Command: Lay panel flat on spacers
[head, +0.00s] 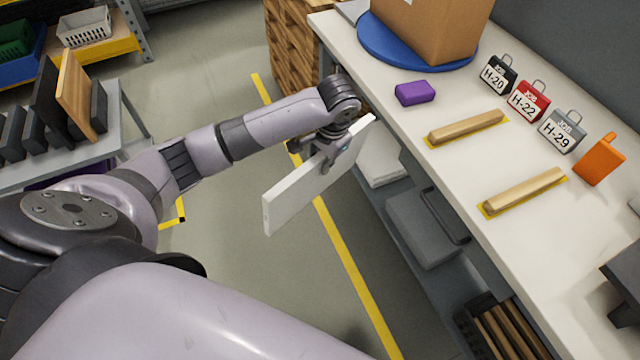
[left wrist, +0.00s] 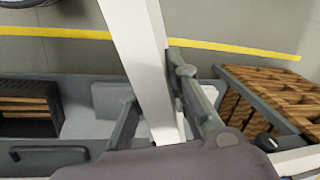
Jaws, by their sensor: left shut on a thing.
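My left gripper (head: 333,145) is shut on a white panel (head: 300,190). The panel is held on edge, tilted, over the aisle just left of the bench, apart from it. In the left wrist view the panel (left wrist: 143,60) runs up between the fingers of the gripper (left wrist: 155,125). Two wooden spacers lie on the bench, the far spacer (head: 466,127) and the near spacer (head: 524,191), roughly parallel and each on a yellow marked strip. Nothing lies on them. My right gripper is not in view.
The white bench (head: 455,205) also bears a purple block (head: 415,93), job tags such as the red one (head: 529,100), an orange item (head: 600,158) and a cardboard box (head: 432,25) on a blue disc (head: 375,45). A rack (head: 110,130) with upright boards stands left.

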